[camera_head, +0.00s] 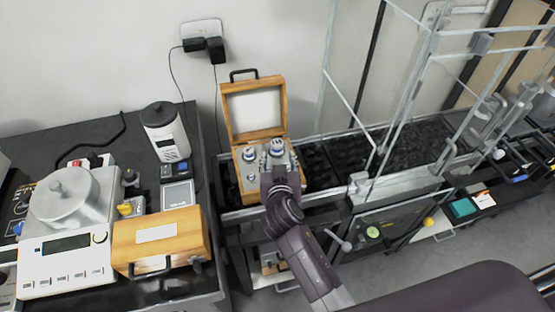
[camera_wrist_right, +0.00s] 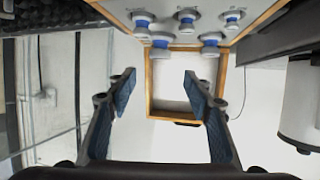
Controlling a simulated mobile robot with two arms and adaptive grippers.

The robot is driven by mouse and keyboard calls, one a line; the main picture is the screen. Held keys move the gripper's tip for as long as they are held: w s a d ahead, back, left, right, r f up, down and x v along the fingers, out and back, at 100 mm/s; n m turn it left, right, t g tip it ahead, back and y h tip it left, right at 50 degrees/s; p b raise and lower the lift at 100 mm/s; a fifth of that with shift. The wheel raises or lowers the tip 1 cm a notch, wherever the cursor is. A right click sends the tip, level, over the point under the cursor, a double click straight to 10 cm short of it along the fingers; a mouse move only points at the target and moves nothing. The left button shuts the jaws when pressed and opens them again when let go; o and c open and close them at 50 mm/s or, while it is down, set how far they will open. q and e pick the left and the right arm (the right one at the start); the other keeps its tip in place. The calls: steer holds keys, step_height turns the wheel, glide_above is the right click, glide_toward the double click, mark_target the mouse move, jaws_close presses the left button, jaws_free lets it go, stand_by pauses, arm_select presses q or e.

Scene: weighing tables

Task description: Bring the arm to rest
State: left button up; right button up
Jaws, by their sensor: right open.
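My right gripper (camera_head: 277,165) is at the open wooden weight box, with my right arm reaching in from the lower right in the head view. In the right wrist view the gripper (camera_wrist_right: 160,85) has its two fingers wide apart with nothing between them. The open wooden box (camera_head: 236,168) has its lid (camera_head: 253,107) raised at the back. Several metal weights with blue bands (camera_wrist_right: 187,20) stand in it, seen at the top of the wrist view. The gripper hides part of the box in the head view. My left gripper is not in view.
At left, a dark table holds a balance (camera_head: 65,270) with a metal pot, a closed wooden box (camera_head: 165,238) and a white canister (camera_head: 164,132). A transparent framed enclosure (camera_head: 405,100) stands right of the open box. The wall is close behind.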

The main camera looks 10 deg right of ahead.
steer(key=shift+w, duration=0.1)
steer(key=shift+g, duration=0.7)
steer(key=s+d+f, duration=0.1)
steer(key=s, duration=0.1)
steer(key=s+d+f, duration=0.1)
steer(key=d, duration=0.1)
steer(key=shift+s, duration=0.35)
steer(key=s+d+f+n+g+y, duration=0.2)
steer(key=s+g, duration=0.2)
steer(key=s, duration=1.1)
steer(key=s+d+f+n+g+y, duration=0.15)
steer(key=s+g, duration=0.25)
steer(key=s, duration=1)
step_height(320, 180, down, 26)
steer(key=s+n+g, duration=0.1)
steer(key=s+g, duration=0.1)
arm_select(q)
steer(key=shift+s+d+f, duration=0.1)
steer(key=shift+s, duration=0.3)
arm_select(e)
steer(key=s+d+f, duration=0.2)
steer(key=s+f, duration=1.4)
steer(key=s, duration=0.1)
steer(key=shift+d+f+g+h, duration=0.25)
steer(key=shift+d+g+h, duration=0.1)
steer(key=shift+d+g, duration=0.05)
